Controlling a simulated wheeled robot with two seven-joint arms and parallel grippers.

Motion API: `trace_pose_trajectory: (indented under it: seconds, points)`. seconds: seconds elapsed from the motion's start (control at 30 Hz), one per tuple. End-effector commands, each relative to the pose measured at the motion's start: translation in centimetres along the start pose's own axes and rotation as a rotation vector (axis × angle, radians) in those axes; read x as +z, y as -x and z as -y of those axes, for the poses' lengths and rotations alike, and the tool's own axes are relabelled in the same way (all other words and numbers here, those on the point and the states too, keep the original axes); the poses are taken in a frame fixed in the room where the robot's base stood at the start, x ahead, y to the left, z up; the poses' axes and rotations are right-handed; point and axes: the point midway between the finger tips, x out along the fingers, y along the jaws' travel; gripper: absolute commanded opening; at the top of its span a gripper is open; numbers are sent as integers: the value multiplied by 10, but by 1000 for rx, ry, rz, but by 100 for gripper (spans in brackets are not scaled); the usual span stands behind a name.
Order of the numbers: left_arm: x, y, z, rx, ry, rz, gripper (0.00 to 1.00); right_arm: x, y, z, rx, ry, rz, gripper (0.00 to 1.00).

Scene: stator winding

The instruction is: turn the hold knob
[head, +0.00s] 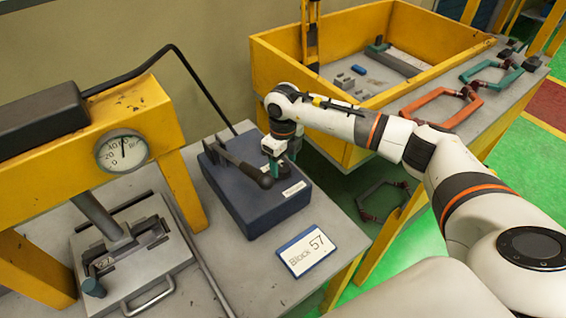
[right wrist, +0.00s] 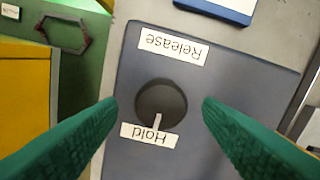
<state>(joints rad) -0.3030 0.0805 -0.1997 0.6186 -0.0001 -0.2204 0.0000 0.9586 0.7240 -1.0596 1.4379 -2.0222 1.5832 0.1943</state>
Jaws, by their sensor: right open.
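The hold knob (right wrist: 160,104) is a dark round knob on a dark blue box (head: 240,207). Its pale pointer mark faces the Hold label (right wrist: 149,136). The Release label (right wrist: 172,48) is on the knob's opposite side. My right gripper (head: 280,163) is over the right part of the box, fingers pointing down. In the right wrist view its green fingers are open, one on each side of the knob, with visible gaps; neither touches it. In the head view the gripper hides the knob. My left gripper is not in view.
A black lever (head: 245,166) stands on the box close to my right gripper. A Block 57 sign (head: 308,251) lies on the table in front. A yellow press frame with a gauge (head: 122,152) stands left. A yellow bin (head: 277,91) is behind; orange (head: 440,106) and green clamp frames lie right.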

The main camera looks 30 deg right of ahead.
Motion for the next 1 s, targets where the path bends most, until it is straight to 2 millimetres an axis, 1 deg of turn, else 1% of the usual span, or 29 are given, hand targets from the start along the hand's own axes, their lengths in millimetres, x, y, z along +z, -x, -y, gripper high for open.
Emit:
trace_pose_trajectory:
  seconds: [0.1, 0.2, 0.5, 0.57, 0.7, 0.8, 1.0]
  points:
    - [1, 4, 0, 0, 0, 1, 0, 0, -13, 0, -1, 1, 1, 60]
    - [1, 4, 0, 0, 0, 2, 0, 0, -19, 1, -1, 2, -1, 60]
    - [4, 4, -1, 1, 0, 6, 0, 0, -22, 0, 0, 2, -2, 60]
    - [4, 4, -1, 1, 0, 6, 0, 0, -22, 0, 0, 2, -2, 52]
    - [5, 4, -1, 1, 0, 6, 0, 0, -22, 0, -1, 2, -2, 29]
    - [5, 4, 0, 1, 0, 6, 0, 0, -21, 0, -1, 1, -2, 16]
    - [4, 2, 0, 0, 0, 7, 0, 0, -22, 0, 0, 16, -2, 16]
